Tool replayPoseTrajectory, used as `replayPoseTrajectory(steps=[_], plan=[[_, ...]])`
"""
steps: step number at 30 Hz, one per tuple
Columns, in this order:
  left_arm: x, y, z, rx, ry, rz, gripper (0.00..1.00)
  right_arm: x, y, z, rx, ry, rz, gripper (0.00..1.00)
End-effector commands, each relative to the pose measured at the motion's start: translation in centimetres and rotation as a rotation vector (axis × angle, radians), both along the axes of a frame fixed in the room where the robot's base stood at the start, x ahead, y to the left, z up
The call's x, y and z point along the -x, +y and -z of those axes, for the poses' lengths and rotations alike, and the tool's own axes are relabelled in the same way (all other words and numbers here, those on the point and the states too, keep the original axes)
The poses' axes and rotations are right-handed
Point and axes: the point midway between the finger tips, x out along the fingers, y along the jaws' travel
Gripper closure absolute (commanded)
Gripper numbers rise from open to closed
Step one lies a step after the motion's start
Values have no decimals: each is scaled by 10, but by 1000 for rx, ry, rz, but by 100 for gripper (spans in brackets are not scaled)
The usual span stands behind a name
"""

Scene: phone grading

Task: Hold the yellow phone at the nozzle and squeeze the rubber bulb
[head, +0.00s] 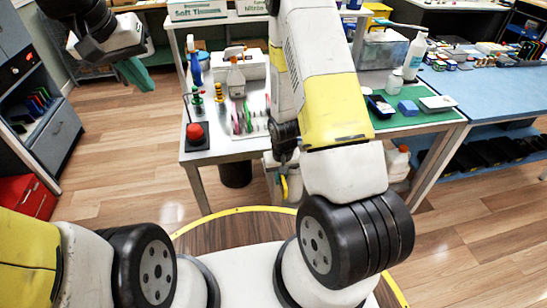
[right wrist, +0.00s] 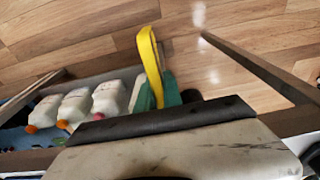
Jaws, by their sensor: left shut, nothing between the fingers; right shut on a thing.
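The yellow phone (right wrist: 150,60) shows as a narrow curved yellow shape in the right wrist view. My right gripper (right wrist: 158,95) is shut on it with green fingers. In the head view a small yellow part of the phone (head: 284,188) shows below my right arm, in front of the table and lower than its top; the arm hides most of that gripper. The red rubber bulb (head: 195,132) sits on a black base at the table's front left corner. A thin upright beside it may be the nozzle; it is too small to tell. My left gripper (head: 135,76) is shut and empty, left of the table.
The white table (head: 222,147) carries colourful upright pieces (head: 244,118), bottles and a green mat (head: 405,118). White bottles (right wrist: 75,107) stand in a bin under it. A blue table (head: 490,92) is at right, a red cabinet (head: 28,196) at left. Floor between is clear.

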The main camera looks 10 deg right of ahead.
Motion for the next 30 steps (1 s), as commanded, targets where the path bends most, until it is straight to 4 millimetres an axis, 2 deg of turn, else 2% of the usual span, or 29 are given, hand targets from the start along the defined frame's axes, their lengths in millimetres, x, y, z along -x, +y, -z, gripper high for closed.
replayPoseTrajectory(steps=[1,5,11,18,24,30], plan=[[-17,-1,4,-5,29,0,100,0,0,0,0,0,0,100],[-57,-3,16,-22,86,-6,100,0,0,0,0,0,0,100],[-117,-8,47,-50,174,-14,100,0,0,0,0,0,0,100],[-182,-16,106,-92,278,-24,100,0,0,0,0,0,0,100],[-221,-23,162,-131,352,-29,100,0,0,0,0,0,0,100],[-241,-27,200,-154,393,-34,100,0,0,0,0,0,0,100]])
